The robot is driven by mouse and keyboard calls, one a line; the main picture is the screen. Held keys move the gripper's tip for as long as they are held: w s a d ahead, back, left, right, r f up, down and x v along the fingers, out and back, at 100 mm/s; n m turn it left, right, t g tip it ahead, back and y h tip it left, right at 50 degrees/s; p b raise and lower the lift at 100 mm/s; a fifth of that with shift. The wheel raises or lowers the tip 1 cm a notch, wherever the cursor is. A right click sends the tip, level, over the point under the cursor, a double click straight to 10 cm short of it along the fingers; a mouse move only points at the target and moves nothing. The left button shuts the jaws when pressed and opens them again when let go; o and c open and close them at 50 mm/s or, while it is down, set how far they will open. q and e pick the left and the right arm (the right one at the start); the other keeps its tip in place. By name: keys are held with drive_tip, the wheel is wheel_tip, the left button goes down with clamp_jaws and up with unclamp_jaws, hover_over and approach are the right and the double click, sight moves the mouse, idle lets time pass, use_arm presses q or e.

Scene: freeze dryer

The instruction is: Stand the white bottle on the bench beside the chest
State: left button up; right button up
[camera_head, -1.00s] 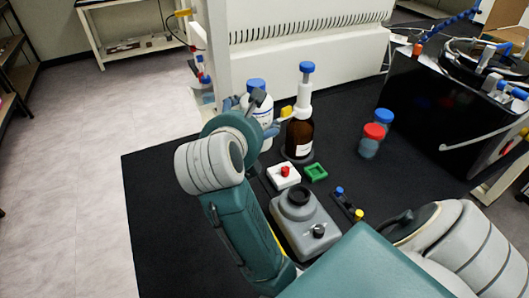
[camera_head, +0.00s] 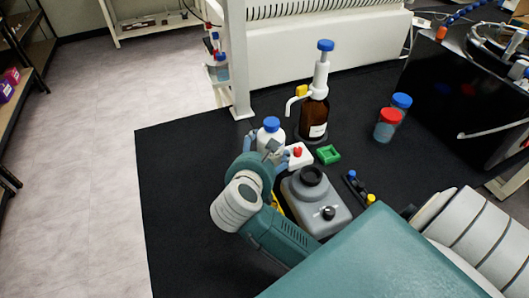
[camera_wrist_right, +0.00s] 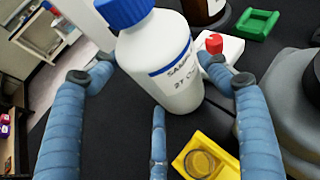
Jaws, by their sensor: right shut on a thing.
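The white bottle (camera_head: 269,143) with a blue cap stands upright between the blue fingers of my right gripper (camera_head: 267,150), which is shut on it. In the right wrist view the bottle (camera_wrist_right: 172,62) shows a printed label and leans slightly in the picture, with a finger on each side. Its base is over or on the black bench top (camera_head: 180,190); I cannot tell if it touches. A black chest-like machine (camera_head: 455,105) stands at the right of the bench, well apart from the bottle. My left gripper is not in view.
An amber dispenser bottle (camera_head: 314,118) stands behind right of the white bottle. The bench's left side is clear.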

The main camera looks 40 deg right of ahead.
drive_tip(key=shift+f, duration=0.1)
drive_tip(key=o, duration=1.6)
